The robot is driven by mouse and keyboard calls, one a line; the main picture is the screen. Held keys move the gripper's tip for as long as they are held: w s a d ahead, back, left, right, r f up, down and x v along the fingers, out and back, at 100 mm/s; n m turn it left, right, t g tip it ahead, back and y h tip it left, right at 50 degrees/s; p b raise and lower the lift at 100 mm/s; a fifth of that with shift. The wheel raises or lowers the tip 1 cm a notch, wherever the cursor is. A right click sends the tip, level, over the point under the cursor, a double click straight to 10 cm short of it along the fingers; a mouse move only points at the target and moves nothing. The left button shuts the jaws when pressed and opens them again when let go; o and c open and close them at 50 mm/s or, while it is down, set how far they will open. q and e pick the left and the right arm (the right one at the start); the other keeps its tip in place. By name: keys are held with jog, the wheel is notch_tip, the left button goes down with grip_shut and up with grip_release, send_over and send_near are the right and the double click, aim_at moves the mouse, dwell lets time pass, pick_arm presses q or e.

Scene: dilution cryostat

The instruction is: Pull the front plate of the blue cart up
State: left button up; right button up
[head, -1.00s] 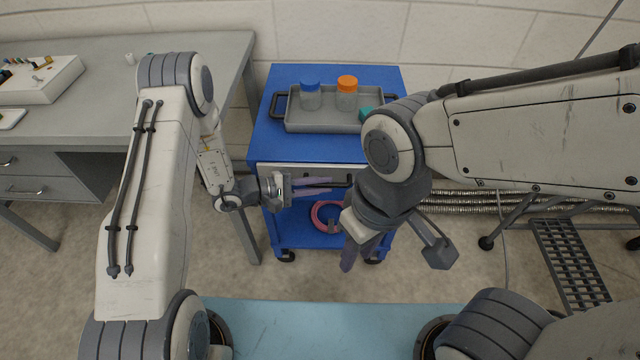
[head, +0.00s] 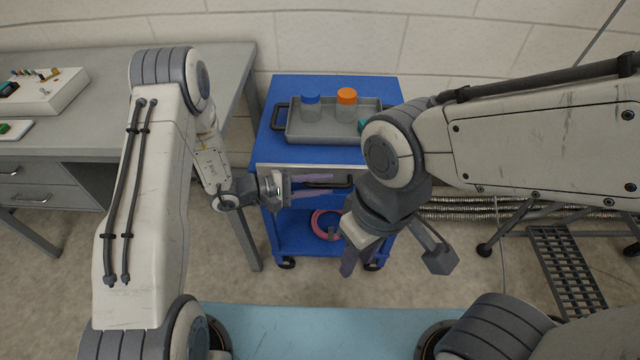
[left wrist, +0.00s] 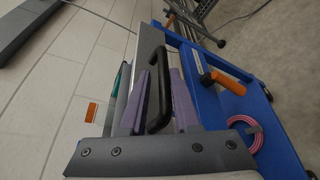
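The blue cart (head: 292,150) stands ahead against the wall. Its front plate shows as a pale strip (head: 270,167) under the top's front edge, and in the left wrist view as a grey panel (left wrist: 150,40). A black handle (left wrist: 157,88) sits on the plate. My left gripper (head: 315,184) is at the handle, its purple fingers on either side of it. In the left wrist view the fingers (left wrist: 158,88) stand apart, with gaps beside the handle. My right gripper (head: 358,262) hangs lower, in front of the cart's right side, fingers apart and empty. My right arm hides part of the plate.
A grey tray (head: 300,133) on the cart holds an orange-capped jar (head: 346,97) and a blue-capped jar (head: 311,101). A pink coil (head: 318,222) lies on the lower shelf. A grey desk (head: 80,130) stands left; a metal step (head: 565,270) stands right.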

pick_arm(q)
jog(key=v, duration=1)
jog(key=shift+a, duration=0.2)
jog(key=shift+s, duration=0.1)
